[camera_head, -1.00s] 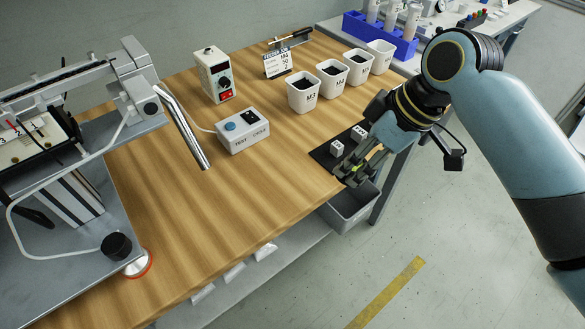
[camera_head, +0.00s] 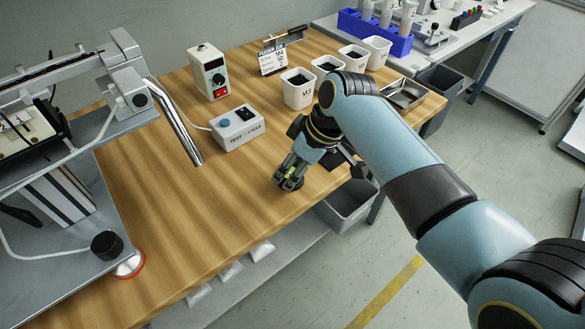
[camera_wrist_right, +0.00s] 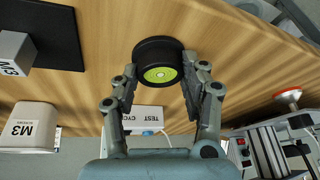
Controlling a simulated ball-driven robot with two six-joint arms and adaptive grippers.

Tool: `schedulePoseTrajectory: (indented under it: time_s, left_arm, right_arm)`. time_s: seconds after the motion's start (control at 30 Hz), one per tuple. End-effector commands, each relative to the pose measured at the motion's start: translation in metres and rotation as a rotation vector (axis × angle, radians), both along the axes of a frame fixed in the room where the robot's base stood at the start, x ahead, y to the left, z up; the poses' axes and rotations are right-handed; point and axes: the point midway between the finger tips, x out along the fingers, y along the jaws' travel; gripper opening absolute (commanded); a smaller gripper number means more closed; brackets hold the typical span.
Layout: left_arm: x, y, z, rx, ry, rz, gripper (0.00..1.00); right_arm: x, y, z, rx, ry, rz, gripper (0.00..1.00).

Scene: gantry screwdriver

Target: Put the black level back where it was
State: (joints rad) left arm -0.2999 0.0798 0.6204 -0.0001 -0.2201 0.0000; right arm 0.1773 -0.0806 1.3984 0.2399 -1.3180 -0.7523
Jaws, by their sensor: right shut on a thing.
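The black level is a short black disc with a yellow-green round vial on top; it shows in the right wrist view (camera_wrist_right: 158,68). My right gripper (camera_wrist_right: 160,82) is shut on it, one finger on each side. In the head view the same gripper (camera_head: 289,182) is over the wood near the table's front edge, with a bit of green between its fingers. I cannot tell whether the level touches the wood. My left gripper is out of view.
A white control box (camera_head: 238,127) and a power unit (camera_head: 210,70) stand behind the gripper. White bins (camera_head: 298,92) with dark contents line the back right. A gantry machine (camera_head: 60,140) stands left. The wood left of the gripper is clear. A grey bin (camera_head: 347,203) sits below the edge.

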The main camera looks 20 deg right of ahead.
Motion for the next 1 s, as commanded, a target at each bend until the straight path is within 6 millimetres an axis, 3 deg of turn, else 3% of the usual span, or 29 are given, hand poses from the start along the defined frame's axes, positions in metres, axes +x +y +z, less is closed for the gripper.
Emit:
schedulePoseTrajectory:
  time_s: [0.33,0.37,0.5,0.8,1.0]
  left_arm:
    - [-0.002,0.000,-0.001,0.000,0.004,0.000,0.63]
    - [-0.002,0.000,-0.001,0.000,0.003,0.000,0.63]
    - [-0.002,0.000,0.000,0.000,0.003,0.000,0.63]
    - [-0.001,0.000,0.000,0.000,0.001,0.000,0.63]
    - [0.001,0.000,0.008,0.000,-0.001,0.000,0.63]
  right_arm:
    - [0.000,0.000,-0.003,0.000,-0.001,0.000,0.00]
    - [0.000,0.000,-0.002,0.000,-0.002,0.000,0.48]
    - [0.000,0.000,-0.002,0.000,-0.001,0.000,0.66]
    - [0.000,0.000,0.000,0.000,-0.002,0.000,0.67]
    - [-0.005,-0.009,0.026,-0.002,-0.006,0.000,0.67]
